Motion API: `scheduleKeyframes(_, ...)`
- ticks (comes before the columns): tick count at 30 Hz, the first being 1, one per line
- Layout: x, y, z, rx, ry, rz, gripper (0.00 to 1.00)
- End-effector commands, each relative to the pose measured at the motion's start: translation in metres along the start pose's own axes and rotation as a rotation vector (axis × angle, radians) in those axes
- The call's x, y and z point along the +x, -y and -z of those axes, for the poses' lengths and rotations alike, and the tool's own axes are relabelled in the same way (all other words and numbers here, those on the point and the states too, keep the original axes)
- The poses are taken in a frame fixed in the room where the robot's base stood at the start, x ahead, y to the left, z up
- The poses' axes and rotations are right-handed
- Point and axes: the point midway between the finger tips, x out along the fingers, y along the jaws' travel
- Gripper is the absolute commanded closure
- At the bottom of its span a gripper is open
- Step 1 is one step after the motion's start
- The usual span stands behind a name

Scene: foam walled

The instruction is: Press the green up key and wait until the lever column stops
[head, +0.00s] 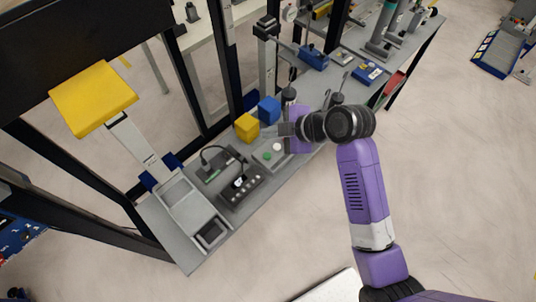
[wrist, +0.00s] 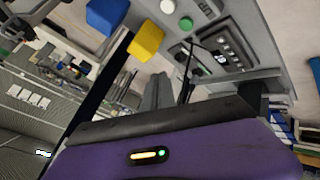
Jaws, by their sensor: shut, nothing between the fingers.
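The green key (head: 267,155) is a small round button on a grey box on the bench, beside a white round button (head: 277,147). In the wrist view the green key (wrist: 185,24) shows near the top, beside the white button (wrist: 167,6). My gripper (head: 284,130) is shut and empty, its fingers pointing left just behind the buttons in the head view. In the wrist view the fingers (wrist: 160,92) appear below the green key, apart from it in the picture. A grey upright column (head: 267,65) with a dark top stands behind; I cannot tell whether it is the lever column.
A yellow cube (head: 247,127) and a blue cube (head: 269,110) sit close to my fingers. A yellow pad (head: 93,98) on a sloping arm stands at the left. Black frame posts line the bench's rear.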

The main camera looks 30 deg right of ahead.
Motion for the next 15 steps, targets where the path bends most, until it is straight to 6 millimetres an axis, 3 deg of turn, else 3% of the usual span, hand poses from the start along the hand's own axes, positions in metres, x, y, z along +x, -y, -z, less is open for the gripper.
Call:
scheduleKeyframes(8, 0.004, 0.003, -0.003, 0.002, 0.0, -0.001, 1.0)
scheduleKeyframes(15, 0.02, 0.015, -0.015, 0.002, 0.0, 0.0, 1.0)
